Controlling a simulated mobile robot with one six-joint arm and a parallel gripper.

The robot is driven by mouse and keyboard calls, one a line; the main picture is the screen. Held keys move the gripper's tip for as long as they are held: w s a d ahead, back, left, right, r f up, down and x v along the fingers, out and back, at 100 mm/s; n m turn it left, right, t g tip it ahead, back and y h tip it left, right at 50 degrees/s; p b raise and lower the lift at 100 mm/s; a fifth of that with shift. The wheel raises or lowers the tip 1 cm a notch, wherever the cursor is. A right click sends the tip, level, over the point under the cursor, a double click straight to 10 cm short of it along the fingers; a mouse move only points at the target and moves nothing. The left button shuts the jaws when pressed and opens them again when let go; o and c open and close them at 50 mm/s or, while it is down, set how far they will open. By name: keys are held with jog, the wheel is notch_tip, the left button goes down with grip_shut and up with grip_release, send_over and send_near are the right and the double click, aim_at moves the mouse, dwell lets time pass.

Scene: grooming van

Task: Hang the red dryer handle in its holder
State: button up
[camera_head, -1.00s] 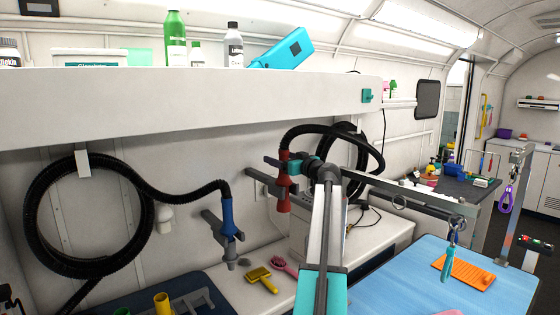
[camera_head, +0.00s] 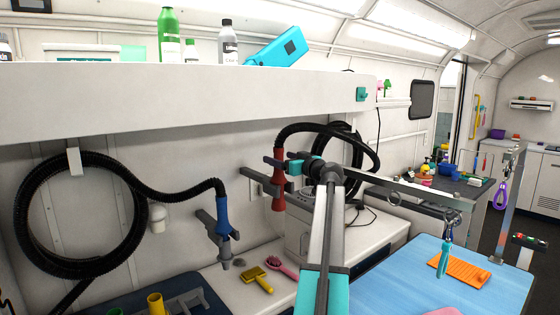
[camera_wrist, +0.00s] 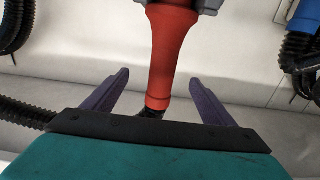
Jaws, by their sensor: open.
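The red dryer handle (camera_head: 278,188) stands upright, nozzle down, against the left wall in the head view, with a black hose running from its top. Its grey holder (camera_head: 251,176) reaches from the wall to the handle. In the wrist view, grey prongs (camera_wrist: 207,5) flank the upper part of the red handle (camera_wrist: 169,50), so it appears seated in the holder. My gripper (camera_wrist: 160,76) is open, one purple-grey finger on each side of the handle's lower part, with visible gaps. In the head view my gripper (camera_head: 284,164) is beside the handle, partly hidden.
A blue dryer handle (camera_head: 222,215) hangs in a similar bracket to the left. A yellow brush (camera_head: 257,280) and pink brush (camera_head: 281,266) lie on the counter below. A grey machine (camera_head: 300,222) stands behind my arm. The white shelf (camera_head: 180,97) is overhead.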

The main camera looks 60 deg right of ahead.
jog(key=shift+b+v, duration=1.1)
jog(key=shift+v, duration=1.35)
